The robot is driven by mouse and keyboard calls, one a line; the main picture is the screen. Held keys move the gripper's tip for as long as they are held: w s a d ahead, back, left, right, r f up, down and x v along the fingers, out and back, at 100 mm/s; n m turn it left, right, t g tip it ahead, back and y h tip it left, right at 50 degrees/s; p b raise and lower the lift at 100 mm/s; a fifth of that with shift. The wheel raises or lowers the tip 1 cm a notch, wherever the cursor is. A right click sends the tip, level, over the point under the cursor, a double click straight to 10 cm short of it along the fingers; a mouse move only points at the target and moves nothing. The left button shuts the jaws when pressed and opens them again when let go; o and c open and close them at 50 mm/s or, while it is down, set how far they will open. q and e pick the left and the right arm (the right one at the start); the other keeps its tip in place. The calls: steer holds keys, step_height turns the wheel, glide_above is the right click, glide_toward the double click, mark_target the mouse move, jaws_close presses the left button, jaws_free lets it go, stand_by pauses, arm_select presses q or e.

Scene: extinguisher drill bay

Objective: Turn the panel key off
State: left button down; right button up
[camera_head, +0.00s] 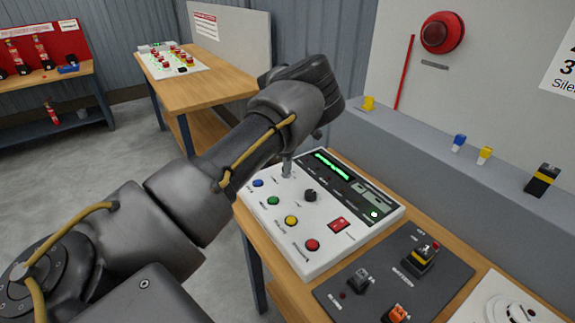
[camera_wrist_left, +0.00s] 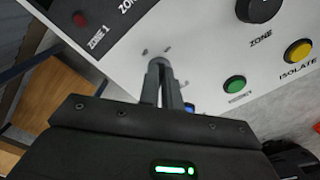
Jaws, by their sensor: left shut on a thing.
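The white control panel (camera_head: 322,213) lies on the wooden bench, with a lit green display (camera_head: 331,165) along its far side. My left gripper (camera_head: 288,166) reaches down to the panel's far left corner, beside the display. In the left wrist view its two fingers (camera_wrist_left: 160,82) are close together at the panel face, shut on the panel key. The key is hidden between the fingers, so its turn angle cannot be read. Small printed marks show just beyond the fingertips. My right gripper is not in view.
Blue, green (camera_wrist_left: 235,85), yellow (camera_wrist_left: 298,50) and red (camera_head: 312,245) buttons and a black knob (camera_head: 310,195) sit near the gripper. A dark switch plate (camera_head: 385,270) lies to the right. A grey ledge (camera_head: 420,155) runs behind the panel.

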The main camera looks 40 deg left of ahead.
arm_select(q)
steer(key=n, duration=0.5)
steer(key=shift+a, duration=0.1)
steer(key=n, duration=0.5)
steer(key=shift+w, duration=0.1)
steer(key=shift+a+n, duration=0.1)
steer(key=shift+n, duration=0.2)
steer(key=c, duration=1.6)
jaws_free()
